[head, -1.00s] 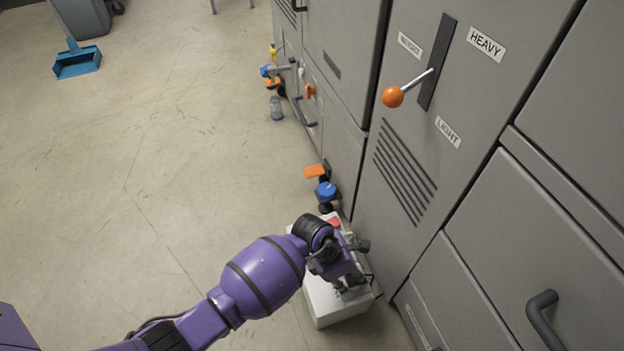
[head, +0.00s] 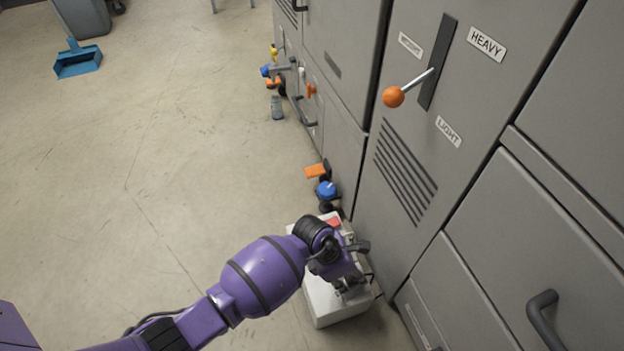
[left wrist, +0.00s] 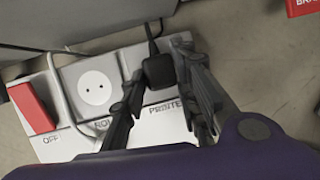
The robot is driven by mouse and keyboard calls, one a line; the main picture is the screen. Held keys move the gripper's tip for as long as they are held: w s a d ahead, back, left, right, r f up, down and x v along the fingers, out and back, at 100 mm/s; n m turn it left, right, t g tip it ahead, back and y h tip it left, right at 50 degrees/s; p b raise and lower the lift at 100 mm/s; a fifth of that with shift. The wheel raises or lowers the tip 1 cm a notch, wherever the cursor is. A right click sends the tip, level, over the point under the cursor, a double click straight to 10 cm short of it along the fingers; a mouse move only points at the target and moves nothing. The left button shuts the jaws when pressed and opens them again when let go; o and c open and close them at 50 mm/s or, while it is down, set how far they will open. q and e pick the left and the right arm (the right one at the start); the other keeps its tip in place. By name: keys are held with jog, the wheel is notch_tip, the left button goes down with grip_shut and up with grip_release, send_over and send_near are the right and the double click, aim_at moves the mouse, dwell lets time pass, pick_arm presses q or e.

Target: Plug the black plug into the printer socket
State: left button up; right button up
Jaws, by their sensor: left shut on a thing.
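A white power strip (head: 323,306) sits on the floor against the grey machine. In the left wrist view it shows a red switch (left wrist: 32,108) beside the word OFF and a round two-hole socket (left wrist: 95,90). A "PRINTER" label (left wrist: 166,106) lies to the right of that socket. My left gripper (head: 350,281) is over the strip, its fingers shut on the black plug (left wrist: 158,72). The plug is above the PRINTER label in the picture, its cord leading up. The plug and fingers hide the printer socket; I cannot tell whether the plug is seated. My right gripper is not in view.
Grey machine panels (head: 400,220) rise close to the right of the strip. A blue knob (head: 326,190) and an orange part (head: 315,171) stick out low beyond it. A white cord (left wrist: 60,100) crosses the strip.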

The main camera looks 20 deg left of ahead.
pick_arm(q)
jog(key=shift+w+d+r+p, duration=0.15)
jog(key=shift+w+r+p, duration=0.2)
jog(key=shift+w+r, duration=0.05)
dwell(1.1)
jog(key=shift+f+b, duration=0.3)
jog(key=shift+f, duration=0.25)
jog(key=o, duration=1.2)
jog(key=shift+r, duration=0.1)
jog(key=v, duration=1.1)
jog(key=shift+s+r, duration=0.25)
jog(key=shift+r, duration=0.05)
jog(key=shift+a, duration=0.2)
